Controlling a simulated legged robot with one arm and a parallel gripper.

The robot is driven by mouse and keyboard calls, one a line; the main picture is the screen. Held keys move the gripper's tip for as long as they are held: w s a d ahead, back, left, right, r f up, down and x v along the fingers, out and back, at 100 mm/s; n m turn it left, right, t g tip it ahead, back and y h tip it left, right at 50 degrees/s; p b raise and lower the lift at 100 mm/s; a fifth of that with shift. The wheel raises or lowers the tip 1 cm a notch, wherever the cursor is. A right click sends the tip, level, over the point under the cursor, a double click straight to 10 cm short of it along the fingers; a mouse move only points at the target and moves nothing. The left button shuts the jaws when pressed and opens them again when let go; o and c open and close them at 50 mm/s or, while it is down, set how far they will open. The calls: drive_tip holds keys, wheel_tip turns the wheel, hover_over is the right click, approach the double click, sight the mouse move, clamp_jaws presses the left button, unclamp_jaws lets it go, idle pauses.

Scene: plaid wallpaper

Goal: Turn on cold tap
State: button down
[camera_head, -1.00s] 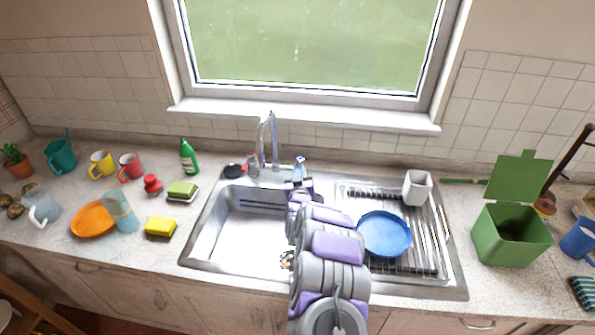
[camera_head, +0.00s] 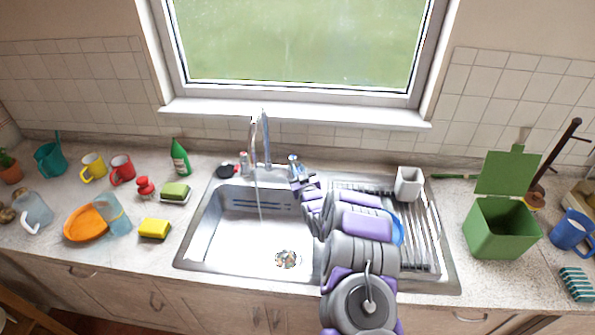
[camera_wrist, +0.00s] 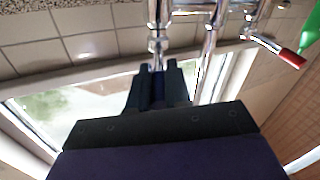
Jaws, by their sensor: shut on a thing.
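The chrome tap (camera_head: 263,143) stands behind the sink, below the window. Its cold handle (camera_head: 293,158) is on the right, and my gripper (camera_head: 296,172) is at it. In the wrist view, which is upside down, my gripper (camera_wrist: 158,82) is shut on the cold handle, whose end is mostly hidden between the fingers. The red-tipped hot handle (camera_wrist: 292,58) is apart from the gripper. A thin stream of water (camera_head: 258,200) falls from the spout into the sink basin (camera_head: 225,235).
My arm crosses the right side of the sink, over a blue plate (camera_head: 398,232) on the drainer (camera_head: 425,240). A white cup (camera_head: 408,184) stands at the drainer's back. A green bin (camera_head: 502,230) is to the right. Mugs, sponges and a green bottle (camera_head: 179,158) are to the left.

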drive_tip(key=shift+r, duration=0.1)
drive_tip(key=c, duration=1.1)
unclamp_jaws()
drive_tip(key=shift+a, duration=0.1)
drive_tip(key=shift+s+d, duration=0.3)
drive_tip(key=shift+s, duration=0.2)
drive_tip(key=v, duration=0.5)
drive_tip(key=p+v, duration=0.1)
drive_tip(key=v, duration=0.4)
drive_tip(key=shift+s+f, duration=0.2)
drive_tip(key=shift+s, duration=0.25)
